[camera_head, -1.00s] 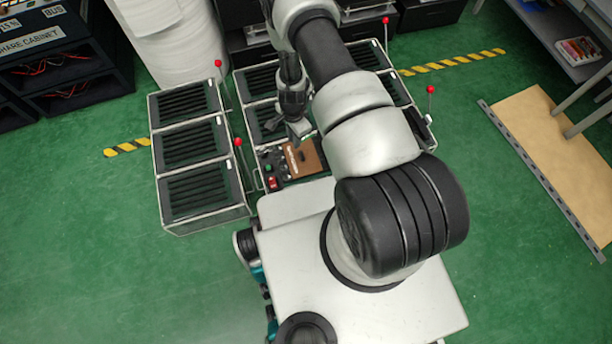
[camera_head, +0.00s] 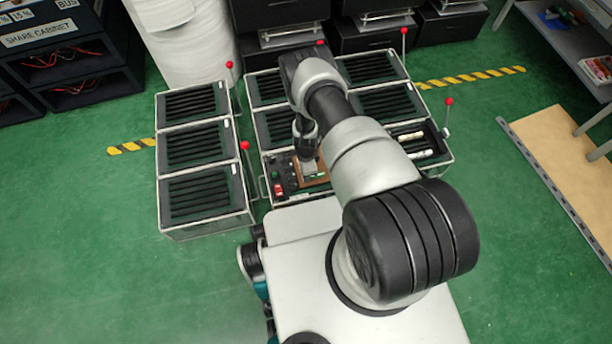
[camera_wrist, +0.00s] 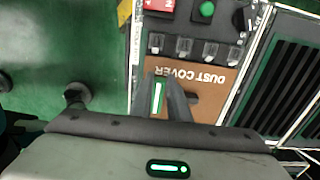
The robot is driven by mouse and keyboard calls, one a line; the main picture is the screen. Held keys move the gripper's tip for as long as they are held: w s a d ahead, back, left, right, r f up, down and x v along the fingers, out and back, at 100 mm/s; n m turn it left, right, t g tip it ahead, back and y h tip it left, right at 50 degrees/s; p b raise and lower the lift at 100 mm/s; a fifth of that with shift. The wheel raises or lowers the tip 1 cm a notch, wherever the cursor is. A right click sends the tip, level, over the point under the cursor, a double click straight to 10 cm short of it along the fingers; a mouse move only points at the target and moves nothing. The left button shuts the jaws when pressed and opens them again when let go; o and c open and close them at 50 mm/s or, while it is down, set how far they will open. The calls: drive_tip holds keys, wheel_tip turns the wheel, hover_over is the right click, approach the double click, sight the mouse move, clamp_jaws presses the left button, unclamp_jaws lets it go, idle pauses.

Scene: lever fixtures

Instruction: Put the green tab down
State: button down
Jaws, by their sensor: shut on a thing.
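My gripper (camera_head: 308,170) is low over the brown dust cover (camera_head: 325,182) in the head view. In the wrist view, its dark fingers (camera_wrist: 168,98) stand over the cover (camera_wrist: 212,82), which reads "DUST COVER". A narrow bright strip with green edges, which looks like the green tab (camera_wrist: 158,96), shows between the fingers. The gripper is shut on it. A small green spot (camera_head: 318,174) shows beside the gripper in the head view. The fingertips' contact with the cover is hard to make out.
Several small grey toggles (camera_wrist: 184,48), a red switch (camera_wrist: 160,6) and a green button (camera_wrist: 206,9) lie on the panel beyond the cover. Black slatted boxes with red-knobbed levers (camera_head: 245,146) surround it. Open green floor (camera_head: 90,230) lies to the left.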

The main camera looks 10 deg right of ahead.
drive_tip(key=shift+f, duration=0.6)
drive_tip(key=shift+f, duration=0.2)
drive_tip(key=c, duration=1.7)
unclamp_jaws()
